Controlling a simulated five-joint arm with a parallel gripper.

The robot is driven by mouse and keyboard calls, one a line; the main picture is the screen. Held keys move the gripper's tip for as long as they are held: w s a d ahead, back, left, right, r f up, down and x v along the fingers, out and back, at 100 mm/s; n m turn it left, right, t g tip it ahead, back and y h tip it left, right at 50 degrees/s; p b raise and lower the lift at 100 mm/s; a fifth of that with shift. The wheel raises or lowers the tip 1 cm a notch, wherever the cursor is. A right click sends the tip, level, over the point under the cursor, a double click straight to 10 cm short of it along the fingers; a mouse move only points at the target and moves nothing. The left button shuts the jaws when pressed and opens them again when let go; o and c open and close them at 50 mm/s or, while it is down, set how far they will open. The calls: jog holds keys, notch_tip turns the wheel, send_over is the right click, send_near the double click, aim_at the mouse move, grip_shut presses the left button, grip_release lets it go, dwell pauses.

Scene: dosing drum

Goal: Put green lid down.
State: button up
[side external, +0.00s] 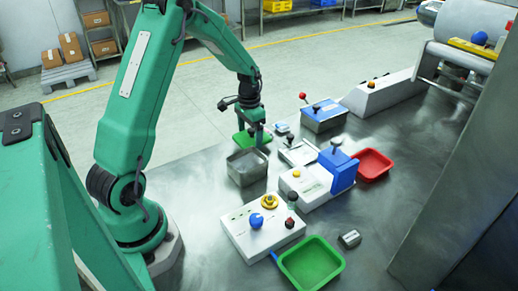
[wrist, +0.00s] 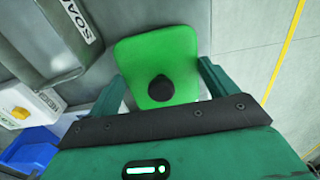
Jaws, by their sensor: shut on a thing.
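The green lid (side external: 243,140) is at my gripper (side external: 257,136), near the far table edge, just behind the open grey metal tub (side external: 246,168) in the side view. The wrist view shows the lid (wrist: 150,55) as a rounded green plate with a round black knob (wrist: 160,88). My gripper (wrist: 161,88) is shut on the lid, with one finger on each side. The finger contact is partly hidden. I cannot tell whether the lid touches the surface beneath it.
A grey container with lettering "SOA" (wrist: 75,18) lies left of the lid in the wrist view. White control boxes (side external: 262,228), a blue block (side external: 337,170), a red tray (side external: 373,165) and a green tray (side external: 311,263) stand to the right and front.

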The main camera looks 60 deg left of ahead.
aim_at(250, 130)
jog(key=shift+f, duration=0.2)
jog(key=o, duration=0.8)
jog(key=shift+r, duration=0.15)
notch_tip(250, 130, up, 12)
jog(key=shift+r, duration=0.1)
dwell(0.3)
dwell(0.4)
